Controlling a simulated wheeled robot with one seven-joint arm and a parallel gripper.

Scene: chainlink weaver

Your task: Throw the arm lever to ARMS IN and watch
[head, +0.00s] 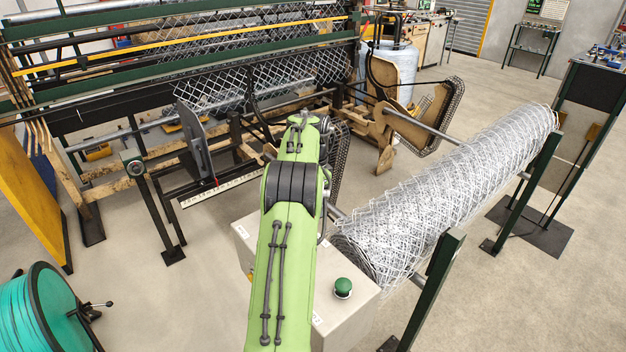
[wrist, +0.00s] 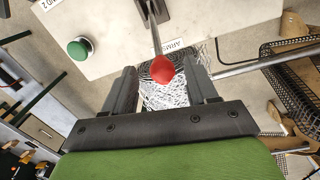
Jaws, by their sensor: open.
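The arm lever (wrist: 154,32) is a thin dark rod with a red knob (wrist: 162,70), standing on a pale control box in the wrist view. My gripper (wrist: 161,76) is open, with one dark finger on each side of the red knob. Gaps show between knob and fingers; I cannot tell the depth between them. A label starting "ARMS" (wrist: 179,45) is beside the lever, its end cut off by the finger. In the head view my green arm hides the lever and gripper. The control box (head: 365,305) shows there below the arm.
A green button (head: 343,288) is on the box; it also shows in the wrist view (wrist: 78,49). A wire mesh roll (head: 450,185) on dark green posts is at right. The weaving machine (head: 190,75) stands behind. A teal wire spool (head: 35,315) is at lower left.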

